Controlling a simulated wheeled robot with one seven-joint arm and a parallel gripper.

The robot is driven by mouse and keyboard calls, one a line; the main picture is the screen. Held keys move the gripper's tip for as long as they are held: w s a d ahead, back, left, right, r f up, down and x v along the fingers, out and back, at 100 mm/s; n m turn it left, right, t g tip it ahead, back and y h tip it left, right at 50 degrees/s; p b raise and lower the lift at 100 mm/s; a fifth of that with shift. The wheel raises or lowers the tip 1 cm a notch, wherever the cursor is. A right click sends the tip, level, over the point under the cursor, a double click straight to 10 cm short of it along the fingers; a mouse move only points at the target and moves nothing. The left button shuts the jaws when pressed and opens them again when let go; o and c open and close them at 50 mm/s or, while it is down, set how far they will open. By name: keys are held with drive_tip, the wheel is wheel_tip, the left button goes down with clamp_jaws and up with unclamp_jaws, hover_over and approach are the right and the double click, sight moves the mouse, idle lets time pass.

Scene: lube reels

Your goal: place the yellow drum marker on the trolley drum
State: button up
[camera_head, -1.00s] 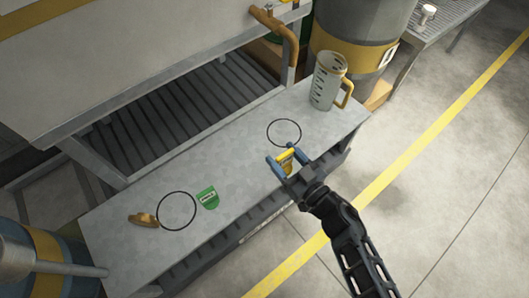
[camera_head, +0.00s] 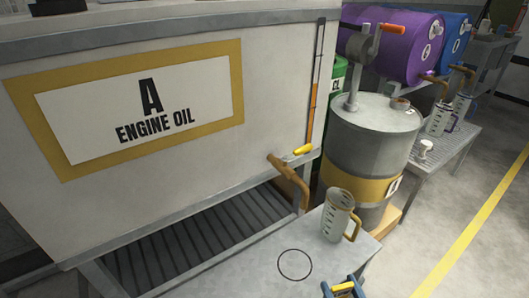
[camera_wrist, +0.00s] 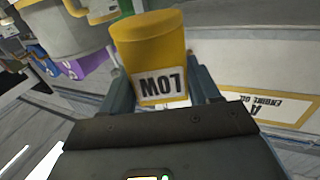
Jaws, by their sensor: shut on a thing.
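My gripper (camera_head: 343,287) shows at the bottom edge of the head view, with a bit of yellow between its blue fingers. In the wrist view it is shut on the yellow marker (camera_wrist: 152,45), a rounded yellow piece whose white label reads "LOW" upside down. A grey drum (camera_head: 370,145) with a yellow band and a crank pump on top stands upright behind the bench, beyond my gripper and apart from it. Purple (camera_head: 405,50) and blue (camera_head: 452,42) drums lie on their sides farther right. I cannot tell which is the trolley drum; no wheels show.
A measuring jug (camera_head: 337,218) stands on the grey bench (camera_head: 235,272), near a drawn black circle (camera_head: 294,265). The large engine oil tank (camera_head: 200,60) with its tap (camera_head: 288,178) fills the left. Open floor (camera_head: 425,235) with a yellow line lies right.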

drive_tip(key=shift+s+d+r+m+h+p, duration=0.15)
drive_tip(key=shift+d+r+m+h+p, duration=0.5)
drive_tip(key=shift+d+r+h, duration=0.3)
drive_tip(key=shift+s+d+r+m+h+p, duration=0.1)
drive_tip(key=shift+d+r+m+h+p, duration=0.55)
drive_tip(key=shift+d+r+h, duration=0.25)
drive_tip(key=shift+f, duration=0.1)
drive_tip(key=w+a+f+n+g+y+b, duration=0.1)
drive_tip(key=a+f+n+g+y+b, duration=0.1)
drive_tip(key=a+f+n+y+b, duration=0.4)
drive_tip(key=a+f+y+b, duration=0.3)
drive_tip(key=a, duration=0.2)
drive_tip(key=shift+a+n+g+y, duration=0.3)
drive_tip(key=shift+a+g+y, duration=0.05)
drive_tip(key=shift+g, duration=0.05)
drive_tip(key=w+a+f+b, duration=0.1)
drive_tip(key=a+f+b, duration=0.1)
drive_tip(key=a, duration=0.1)
drive_tip(key=w+a+f+b, duration=0.1)
drive_tip(key=a+f+b, duration=0.2)
drive_tip(key=a, duration=0.1)
drive_tip(key=w+a+f+b, duration=0.1)
drive_tip(key=a+f+b, duration=0.1)
drive_tip(key=a, duration=0.2)
drive_tip(key=shift+a+f, duration=0.1)
drive_tip(key=shift+f, duration=0.05)
drive_tip(key=shift+f+b, duration=1)
drive_tip(key=shift+f, duration=0.7)
